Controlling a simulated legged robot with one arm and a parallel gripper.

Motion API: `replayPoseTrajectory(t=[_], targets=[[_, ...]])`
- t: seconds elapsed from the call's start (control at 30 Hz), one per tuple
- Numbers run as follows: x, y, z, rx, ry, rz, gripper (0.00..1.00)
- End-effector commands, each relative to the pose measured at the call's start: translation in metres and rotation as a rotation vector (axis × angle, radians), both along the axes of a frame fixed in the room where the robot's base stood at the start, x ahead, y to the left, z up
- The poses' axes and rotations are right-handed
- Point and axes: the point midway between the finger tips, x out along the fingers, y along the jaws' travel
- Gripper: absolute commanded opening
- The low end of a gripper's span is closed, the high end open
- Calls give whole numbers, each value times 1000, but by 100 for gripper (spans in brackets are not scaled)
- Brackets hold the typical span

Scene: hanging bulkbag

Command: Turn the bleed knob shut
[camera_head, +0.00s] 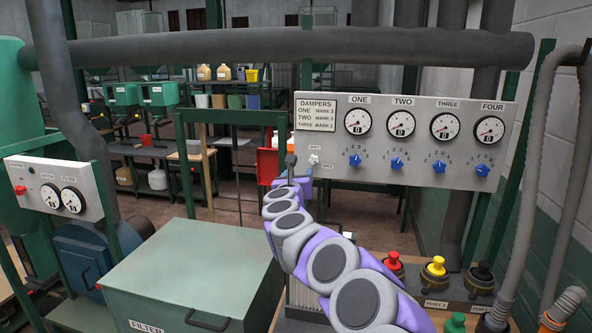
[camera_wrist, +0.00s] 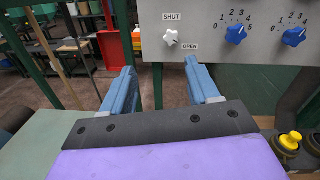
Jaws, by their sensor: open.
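The bleed knob is a small white lobed knob (camera_wrist: 171,37) at the lower left of the grey gauge panel (camera_wrist: 215,12). A SHUT label (camera_wrist: 172,17) is above it and an OPEN label (camera_wrist: 190,46) is at its lower right. Which label it points to is too small to tell. In the head view the knob (camera_head: 313,160) shows just right of my gripper (camera_head: 291,166). In the wrist view my gripper (camera_wrist: 160,67) has its two blue fingers apart and empty, below the knob in the picture and not touching it.
Several blue damper knobs (camera_head: 397,163) sit right of the white knob, under round gauges (camera_head: 402,123). A green filter box (camera_head: 190,265) stands at lower left. Capped ports (camera_head: 434,268) and grey hoses (camera_head: 535,150) are at right. A thick pipe (camera_head: 280,47) crosses above.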

Motion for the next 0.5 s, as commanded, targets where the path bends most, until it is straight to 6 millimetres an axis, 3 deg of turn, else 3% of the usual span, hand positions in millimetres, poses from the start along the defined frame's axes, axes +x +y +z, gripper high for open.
replayPoseTrajectory(t=[0.13,0.5], targets=[[3,-15,-14,55,-7,-69,60],[27,-20,-12,50,-8,-71,60]])
